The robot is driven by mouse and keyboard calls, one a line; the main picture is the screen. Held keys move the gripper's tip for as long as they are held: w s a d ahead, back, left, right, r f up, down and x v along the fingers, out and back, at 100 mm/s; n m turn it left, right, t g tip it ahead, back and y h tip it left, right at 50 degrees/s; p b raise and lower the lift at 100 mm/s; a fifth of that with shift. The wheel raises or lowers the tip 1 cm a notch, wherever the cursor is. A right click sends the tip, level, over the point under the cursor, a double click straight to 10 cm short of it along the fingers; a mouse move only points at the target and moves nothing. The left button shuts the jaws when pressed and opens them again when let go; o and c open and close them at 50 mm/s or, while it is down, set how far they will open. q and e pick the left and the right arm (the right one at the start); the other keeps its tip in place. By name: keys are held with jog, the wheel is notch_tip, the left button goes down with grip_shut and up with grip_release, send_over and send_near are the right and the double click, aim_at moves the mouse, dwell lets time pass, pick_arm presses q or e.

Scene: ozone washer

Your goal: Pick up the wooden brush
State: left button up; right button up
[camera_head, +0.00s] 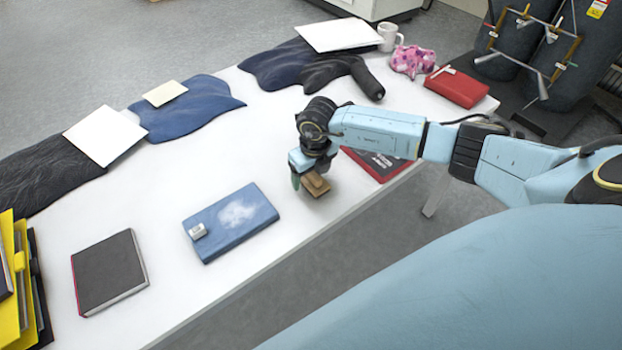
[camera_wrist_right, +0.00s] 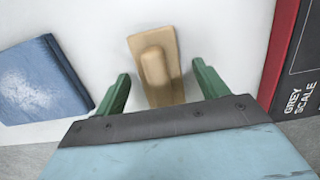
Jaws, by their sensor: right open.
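The wooden brush (camera_head: 315,183) lies on the white table, partly hidden behind my right gripper in the head view. In the right wrist view the brush (camera_wrist_right: 155,68) is a tan block with a raised rounded handle, and its lower end reaches between the fingers. My right gripper (camera_wrist_right: 160,85) is open, with one green finger on each side of the brush and a gap on both sides. In the head view the right gripper (camera_head: 302,175) is low over the table beside the brush. My left gripper is not in view.
A black book (camera_head: 108,270) and yellow folders (camera_head: 12,290) are further left. The white table (camera_head: 180,185) is bare between them.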

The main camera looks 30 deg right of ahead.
jog(key=shift+f, duration=0.1)
jog(key=shift+c, duration=0.2)
